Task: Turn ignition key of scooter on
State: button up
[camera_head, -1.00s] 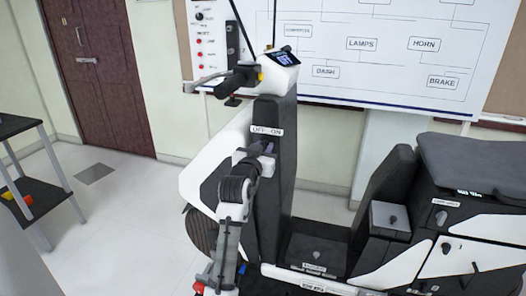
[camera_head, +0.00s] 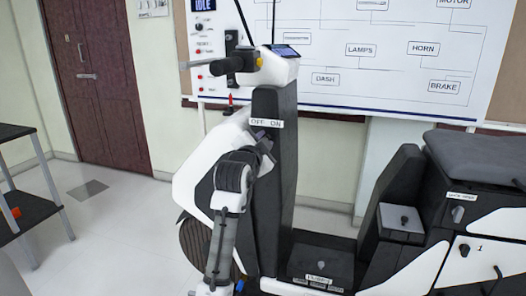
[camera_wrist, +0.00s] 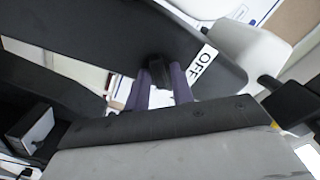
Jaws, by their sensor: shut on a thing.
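The scooter (camera_head: 273,195) stands upright, white and black, with a white OFF / ON label (camera_head: 266,122) on its front column. My gripper (camera_head: 264,139) is at the column just below that label. In the wrist view, my gripper (camera_wrist: 161,82) has its two dark purple fingers closed around a small black key knob (camera_wrist: 159,67) on the black panel. The OFF part of the label (camera_wrist: 201,66) shows right of the fingers; ON is not visible there. The key's turn angle cannot be told. In the head view the key is hidden by my gripper.
The handlebar (camera_head: 238,63) and dash display (camera_head: 284,51) are above my gripper. The seat (camera_head: 478,155) and footboard (camera_head: 320,262) are to the right. A wiring board (camera_head: 390,60) hangs behind. A dark shelf table (camera_head: 22,215) stands left, with clear floor (camera_head: 120,215) between.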

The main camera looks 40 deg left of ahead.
jog(key=shift+f+m+b, duration=0.1)
jog(key=shift+m+b, duration=0.5)
jog(key=shift+m, duration=0.4)
jog(key=o, duration=0.7)
jog(key=shift+o, duration=0.2)
jog(key=b+v, duration=0.2)
jog(key=v, duration=1.1)
jog(key=shift+s+d, duration=0.2)
jog(key=shift+s, duration=0.15)
